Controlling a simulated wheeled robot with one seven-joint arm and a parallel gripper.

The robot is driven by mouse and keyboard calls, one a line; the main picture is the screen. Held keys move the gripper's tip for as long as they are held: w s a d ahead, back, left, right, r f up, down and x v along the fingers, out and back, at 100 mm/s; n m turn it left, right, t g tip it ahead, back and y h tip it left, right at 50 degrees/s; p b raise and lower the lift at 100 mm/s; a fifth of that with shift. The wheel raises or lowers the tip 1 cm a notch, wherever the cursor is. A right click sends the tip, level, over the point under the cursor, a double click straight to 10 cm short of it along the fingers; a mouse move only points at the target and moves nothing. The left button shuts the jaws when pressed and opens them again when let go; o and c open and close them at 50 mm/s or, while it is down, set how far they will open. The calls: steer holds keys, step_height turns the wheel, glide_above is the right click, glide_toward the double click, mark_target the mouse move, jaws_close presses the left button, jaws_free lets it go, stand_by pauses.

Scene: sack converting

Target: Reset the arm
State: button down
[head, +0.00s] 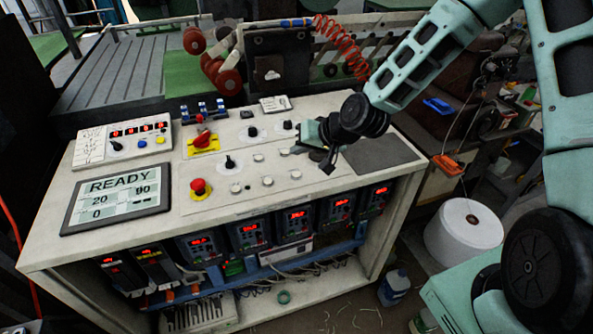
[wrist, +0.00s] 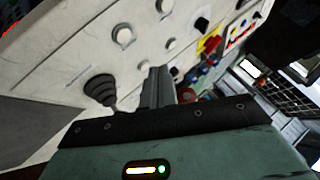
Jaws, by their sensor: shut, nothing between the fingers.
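My gripper (head: 292,150) is over the right part of the pale control console (head: 125,240), at the end of my teal arm. In the wrist view my gripper's fingers (wrist: 158,86) are together with nothing between them. They point over the panel near white round buttons. A black joystick with a ribbed boot (wrist: 102,92) stands on the panel just left of the fingers. I cannot tell the exact gap between the fingers and the panel.
A display reading READY (head: 117,198) lies at the console's left. A red emergency button (head: 198,187) and a red rotary switch (head: 203,140) stand mid-panel. A white roll (head: 464,232) stands on the floor at right. A red coiled cable (head: 343,40) hangs behind.

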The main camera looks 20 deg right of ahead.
stand_by(0.6)
steer(key=s+a+r+n+g+b, duration=0.1)
steer(key=s+a+n+g, duration=0.2)
steer(key=s+a, duration=0.35)
steer(key=s+r+n+g+h+b, duration=0.1)
steer(key=s+r+n+g+h, duration=0.1)
steer(key=s, duration=1.1)
steer(key=s+r+n+g+h+b, duration=0.1)
steer(key=s+r+n, duration=0.3)
steer(key=s, duration=0.9)
steer(key=shift+a+r+n+g+h+b, duration=0.2)
steer(key=shift+r+n+g+h+b, duration=0.15)
steer(key=shift+r+g+h, duration=0.45)
